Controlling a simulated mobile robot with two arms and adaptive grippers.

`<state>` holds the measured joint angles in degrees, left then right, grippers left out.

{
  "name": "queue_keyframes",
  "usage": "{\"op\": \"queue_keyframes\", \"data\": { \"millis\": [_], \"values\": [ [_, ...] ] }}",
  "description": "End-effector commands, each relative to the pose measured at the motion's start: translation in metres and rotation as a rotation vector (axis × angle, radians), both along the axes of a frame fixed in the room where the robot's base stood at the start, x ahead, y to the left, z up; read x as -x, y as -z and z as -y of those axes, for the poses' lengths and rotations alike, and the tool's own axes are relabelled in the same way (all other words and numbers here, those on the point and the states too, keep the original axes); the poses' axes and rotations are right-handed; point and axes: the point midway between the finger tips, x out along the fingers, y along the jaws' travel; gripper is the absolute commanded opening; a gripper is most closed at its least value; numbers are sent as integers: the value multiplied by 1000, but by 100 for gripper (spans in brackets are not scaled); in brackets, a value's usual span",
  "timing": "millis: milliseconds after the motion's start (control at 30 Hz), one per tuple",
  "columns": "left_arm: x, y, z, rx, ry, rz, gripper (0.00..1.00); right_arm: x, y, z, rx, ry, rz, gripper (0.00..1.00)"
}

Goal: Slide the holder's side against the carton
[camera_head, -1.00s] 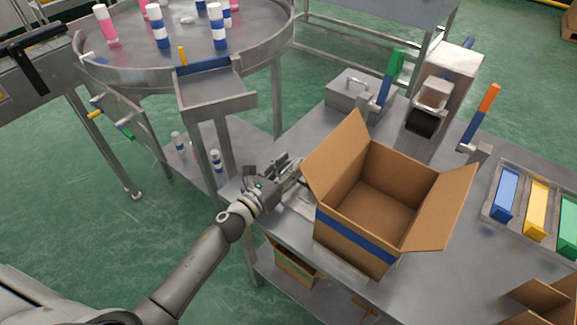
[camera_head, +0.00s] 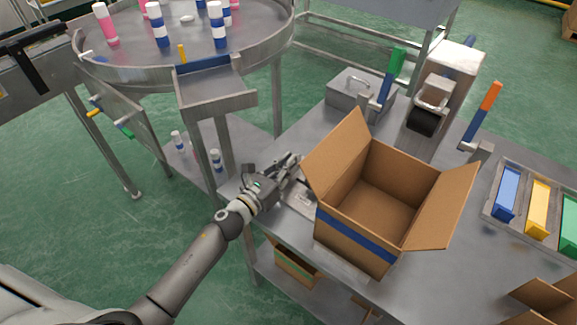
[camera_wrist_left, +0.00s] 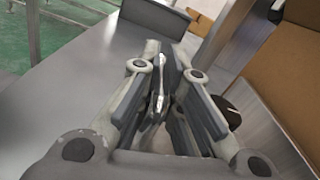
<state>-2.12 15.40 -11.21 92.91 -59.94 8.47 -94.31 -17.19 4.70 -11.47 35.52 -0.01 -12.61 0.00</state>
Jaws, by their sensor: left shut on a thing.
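The open cardboard carton (camera_head: 350,238) with a blue band stands upright on the metal table, its flaps spread. My left gripper (camera_head: 291,170) is at the carton's left side, just beyond the table's near-left edge region. It is shut on a thin, shiny upright metal piece (camera_wrist_left: 159,92), which looks like part of the holder. A pale flat part of the holder (camera_head: 303,199) shows low between the gripper and the carton. The carton also shows at the right of the left wrist view (camera_wrist_left: 285,80). Whether holder and carton touch cannot be told; the fingers hide much of the holder.
A round table (camera_head: 120,73) with cans and a chute (camera_head: 215,92) stand at the left. Behind the carton are a metal box (camera_head: 350,95), a green-handled lever (camera_head: 394,68) and a dispenser (camera_head: 425,112). Coloured bins (camera_head: 507,192) lie to the right.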

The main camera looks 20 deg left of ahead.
Motion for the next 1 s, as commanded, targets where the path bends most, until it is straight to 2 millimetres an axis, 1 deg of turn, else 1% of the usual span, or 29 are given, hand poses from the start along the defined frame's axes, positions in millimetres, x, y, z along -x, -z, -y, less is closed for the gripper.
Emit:
{"op": "queue_keyframes", "data": {
  "millis": [67, 100, 200, 233, 400, 433, 467, 900, 1000],
  "values": [
    [0, 0, 0, 1, -1, -1, 0, 0, 0, -1, -1, 1, 0, 40],
    [0, 0, 0, 1, -1, -1, 11, 0, 0, -1, -2, 1, 0, 40],
    [0, 0, 0, 1, -1, -1, 24, 0, 0, -2, -3, 1, 0, 40],
    [0, 0, 0, 1, -1, -1, 26, 0, 0, -3, -3, 2, 0, 40],
    [5, 1, -2, 1, -1, -1, 27, -1, 0, -2, -3, 2, 2, 40],
    [8, 1, -3, 0, -1, -2, 28, -1, 0, -2, -3, 2, 2, 40],
    [11, 1, -4, 1, 0, -4, 33, -1, 0, -2, -2, 2, 1, 40],
    [82, 1, -29, 1, 0, -4, 33, 0, 0, -2, -2, 1, 1, 40],
    [94, 1, -34, 1, -1, -3, 33, 0, 0, -2, -2, 1, 1, 40]
  ]
}}
